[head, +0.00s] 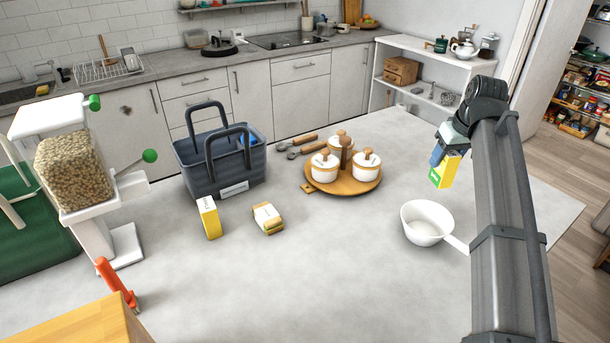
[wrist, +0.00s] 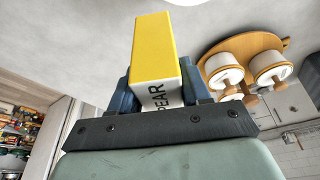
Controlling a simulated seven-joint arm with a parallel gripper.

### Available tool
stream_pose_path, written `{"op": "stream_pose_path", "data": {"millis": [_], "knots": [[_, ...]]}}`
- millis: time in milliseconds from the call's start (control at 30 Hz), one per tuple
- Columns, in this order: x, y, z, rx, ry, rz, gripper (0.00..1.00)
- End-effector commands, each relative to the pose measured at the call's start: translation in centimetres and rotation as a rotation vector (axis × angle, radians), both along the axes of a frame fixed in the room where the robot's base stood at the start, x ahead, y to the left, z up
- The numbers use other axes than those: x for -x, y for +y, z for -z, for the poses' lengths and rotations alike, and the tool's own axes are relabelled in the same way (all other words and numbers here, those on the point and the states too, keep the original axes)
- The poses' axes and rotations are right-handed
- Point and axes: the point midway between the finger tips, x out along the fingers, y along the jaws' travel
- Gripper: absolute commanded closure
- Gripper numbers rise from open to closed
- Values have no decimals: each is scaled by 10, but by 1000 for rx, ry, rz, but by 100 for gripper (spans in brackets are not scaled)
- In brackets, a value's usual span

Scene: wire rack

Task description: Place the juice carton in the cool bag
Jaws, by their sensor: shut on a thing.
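The juice carton (head: 445,171) is a small yellow, green and white box, held above the right side of the table. In the wrist view its yellow face and the printed word PEAR show on the carton (wrist: 155,45). My gripper (head: 437,157) is shut on it, with a blue finger on each side in the wrist view. The cool bag (head: 222,170) looks like a dark grey-blue open-topped box with two upright handles. It stands at the back left of the table, far from my gripper. Something blue shows inside it; the rest of its inside is hidden.
A yellow-and-white carton (head: 209,217) and a wrapped packet (head: 267,218) stand in front of the bag. A round wooden board (head: 340,192) with white lidded pots lies mid-table. A white saucepan (head: 427,222) sits below my gripper. A dispenser (head: 75,170) stands left. The front middle is clear.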

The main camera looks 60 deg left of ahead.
Motion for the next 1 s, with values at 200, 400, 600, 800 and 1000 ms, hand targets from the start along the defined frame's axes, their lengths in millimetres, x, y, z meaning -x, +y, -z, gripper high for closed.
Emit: {"op": "stream_pose_path", "data": {"millis": [200, 400, 600, 800, 1000], "knots": [[42, 92, -13, -1, 1, -198, 91], [91, 165, -23, 0, 1, -372, 91], [146, 233, -32, 0, 0, -541, 91], [208, 294, -41, -1, 1, -707, 91], [269, 345, -49, 0, 1, -854, 91]]}}
